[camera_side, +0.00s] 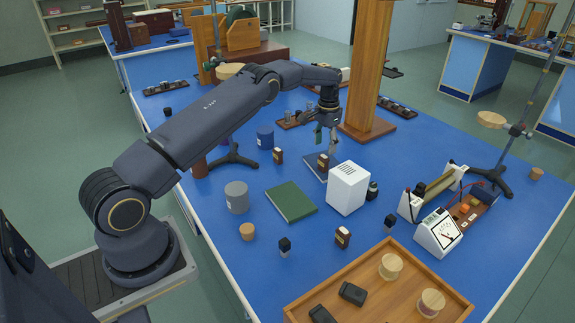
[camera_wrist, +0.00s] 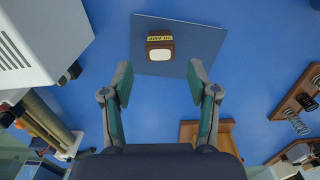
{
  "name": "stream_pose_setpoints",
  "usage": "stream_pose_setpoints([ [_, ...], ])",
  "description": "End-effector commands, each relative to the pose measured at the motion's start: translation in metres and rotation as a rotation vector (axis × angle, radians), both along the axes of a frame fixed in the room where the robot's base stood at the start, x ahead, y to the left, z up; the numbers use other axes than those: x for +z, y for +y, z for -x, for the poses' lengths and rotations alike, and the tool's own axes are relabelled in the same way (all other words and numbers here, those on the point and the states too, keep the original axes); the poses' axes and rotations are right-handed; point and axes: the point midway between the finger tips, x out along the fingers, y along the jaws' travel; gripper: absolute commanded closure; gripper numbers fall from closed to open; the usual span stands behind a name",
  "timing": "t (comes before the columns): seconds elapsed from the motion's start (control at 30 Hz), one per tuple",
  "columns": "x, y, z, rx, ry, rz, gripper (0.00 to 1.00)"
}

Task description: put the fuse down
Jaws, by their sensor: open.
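A brown fuse (camera_side: 323,161) with a pale label sits on a dark flat square plate (camera_side: 311,168), behind the white box. My gripper (camera_side: 327,146) is close above the plate. In the wrist view my gripper (camera_wrist: 161,78) has its two fingers spread wide with nothing between the tips. The fuse is ahead of the fingertips, apart from both.
A white vented box (camera_side: 346,190) stands close in front of the plate. A wooden column (camera_side: 370,70) rises behind. Similar brown items stand at the left (camera_side: 278,156) and the front (camera_side: 343,237). A green book (camera_side: 291,201) lies to the left.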

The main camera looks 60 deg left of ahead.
Motion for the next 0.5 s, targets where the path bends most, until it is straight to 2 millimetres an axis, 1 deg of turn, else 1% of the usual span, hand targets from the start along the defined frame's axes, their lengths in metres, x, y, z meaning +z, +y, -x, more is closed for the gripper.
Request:
stream_pose_setpoints([
  [0.03, 0.013, 0.0, -0.001, 0.0, -0.003, -0.001, 0.41],
  [0.1, 0.026, 0.0, 0.0, 0.0, -0.002, 0.0, 0.41],
  [0.2, 0.041, 0.0, -0.001, 0.0, -0.002, 0.0, 0.41],
  [0.37, 0.059, -0.001, 0.0, 0.001, -0.005, -0.001, 0.41],
  [0.47, 0.088, -0.009, 0.004, 0.007, -0.029, -0.005, 0.41],
  [0.5, 0.105, -0.015, 0.007, 0.01, -0.044, -0.007, 0.41],
])
